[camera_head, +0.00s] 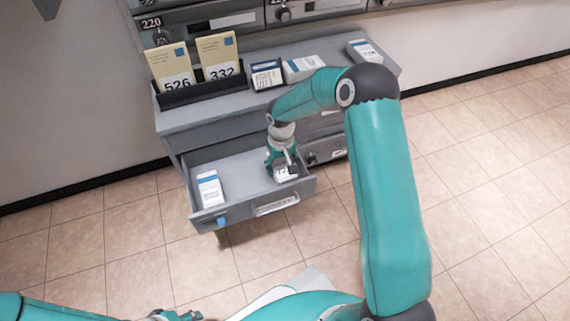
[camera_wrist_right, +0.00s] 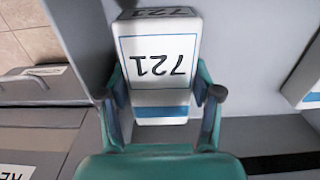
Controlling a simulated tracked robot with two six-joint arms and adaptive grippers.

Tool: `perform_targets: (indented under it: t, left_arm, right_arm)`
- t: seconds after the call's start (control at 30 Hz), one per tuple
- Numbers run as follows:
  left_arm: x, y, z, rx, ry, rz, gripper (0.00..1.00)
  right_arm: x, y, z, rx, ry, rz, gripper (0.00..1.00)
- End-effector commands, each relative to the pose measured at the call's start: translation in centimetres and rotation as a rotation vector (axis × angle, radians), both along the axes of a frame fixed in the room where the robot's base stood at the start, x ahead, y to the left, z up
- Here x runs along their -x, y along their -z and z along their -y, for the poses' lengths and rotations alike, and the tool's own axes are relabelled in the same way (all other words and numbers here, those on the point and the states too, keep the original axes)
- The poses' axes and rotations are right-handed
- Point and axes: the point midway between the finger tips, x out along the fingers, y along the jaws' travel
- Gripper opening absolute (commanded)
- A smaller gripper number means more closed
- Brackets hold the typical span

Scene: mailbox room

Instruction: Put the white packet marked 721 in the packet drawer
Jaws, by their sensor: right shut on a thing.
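The white packet marked 721 (camera_wrist_right: 158,62) has a blue band and sits between the fingers of my right gripper (camera_wrist_right: 160,100) in the right wrist view. In the head view that gripper (camera_head: 283,165) is shut on the packet (camera_head: 286,173) inside the open packet drawer (camera_head: 240,212), at its right end near the front. I cannot tell whether the packet touches the drawer floor. My left gripper (camera_head: 176,316) shows only partly at the bottom edge of the head view.
Another white packet (camera_head: 210,188) lies at the drawer's left end; its edge shows in the wrist view (camera_wrist_right: 308,75). On the cabinet top (camera_head: 185,117) stand two yellow envelopes (camera_head: 217,55) in a black holder, a dark-framed box (camera_head: 266,74) and white packets (camera_head: 303,67). The drawer's middle is clear.

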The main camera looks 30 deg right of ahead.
Motion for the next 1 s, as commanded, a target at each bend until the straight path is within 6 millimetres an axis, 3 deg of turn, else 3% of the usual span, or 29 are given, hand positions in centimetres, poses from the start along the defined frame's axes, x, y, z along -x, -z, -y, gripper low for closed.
perform_targets:
  t: [0.4,0.43,0.6,1.0]
  left_arm:
    - [-0.01,0.33,0.0,0.0,0.0,0.0,0.4]
    - [-0.01,0.33,0.0,0.0,0.0,0.0,0.4]
    - [-0.01,0.34,0.0,0.0,0.0,0.0,0.4]
    - [-0.01,0.3,0.0,0.0,0.0,0.0,0.4]
  right_arm:
    - [-0.12,0.5,0.01,0.0,0.0,0.0,0.25]
    - [-0.12,0.5,0.01,0.0,0.0,0.0,0.66]
    - [-0.11,0.51,0.02,0.0,0.0,0.0,0.93]
    - [-0.08,0.38,0.27,0.003,0.001,0.0,0.93]
